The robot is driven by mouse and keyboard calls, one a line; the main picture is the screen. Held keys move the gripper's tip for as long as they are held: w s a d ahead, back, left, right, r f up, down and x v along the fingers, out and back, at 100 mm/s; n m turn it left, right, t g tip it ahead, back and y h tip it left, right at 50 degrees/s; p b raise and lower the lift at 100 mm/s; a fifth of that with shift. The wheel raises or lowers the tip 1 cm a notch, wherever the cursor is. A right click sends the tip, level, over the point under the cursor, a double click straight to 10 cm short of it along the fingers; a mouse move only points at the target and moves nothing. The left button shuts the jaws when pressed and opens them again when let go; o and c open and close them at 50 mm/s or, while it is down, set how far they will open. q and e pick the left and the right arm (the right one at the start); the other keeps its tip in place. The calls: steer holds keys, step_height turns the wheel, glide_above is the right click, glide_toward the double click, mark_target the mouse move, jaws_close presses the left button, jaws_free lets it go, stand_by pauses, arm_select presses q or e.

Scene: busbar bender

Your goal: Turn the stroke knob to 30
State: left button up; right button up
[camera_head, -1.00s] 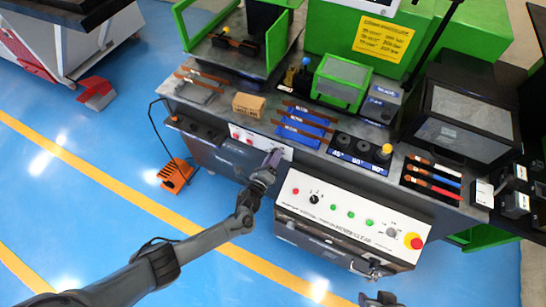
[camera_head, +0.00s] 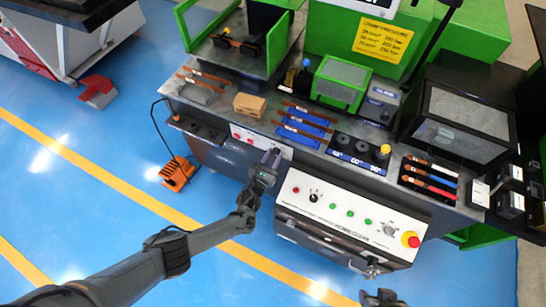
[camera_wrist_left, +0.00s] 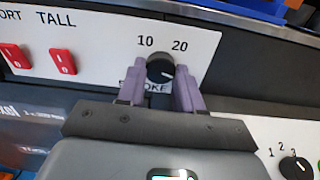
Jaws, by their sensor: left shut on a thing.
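The black stroke knob (camera_wrist_left: 160,70) sits on a white panel in the left wrist view, with the numbers 10 and 20 printed above it. A light mark on its face points to the right and slightly down. The word STROKE below is partly covered, and no 30 is visible. My left gripper (camera_wrist_left: 160,88) has its purple fingers on either side of the knob and is shut on it. In the head view this gripper (camera_head: 271,160) reaches the panel on the bench front and hides the knob. My right gripper (camera_head: 382,299) shows only partly at the bottom edge, away from the bench.
Two red switches (camera_wrist_left: 62,64) are left of the knob. A white control box (camera_head: 345,217) with green buttons and a red stop button (camera_head: 411,239) juts out to the right of my left gripper. An orange foot pedal (camera_head: 177,173) stands on the open blue floor.

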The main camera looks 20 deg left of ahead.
arm_select(q)
steer(key=shift+m, duration=1.5)
steer(key=o, duration=1)
steer(key=shift+o, duration=0.2)
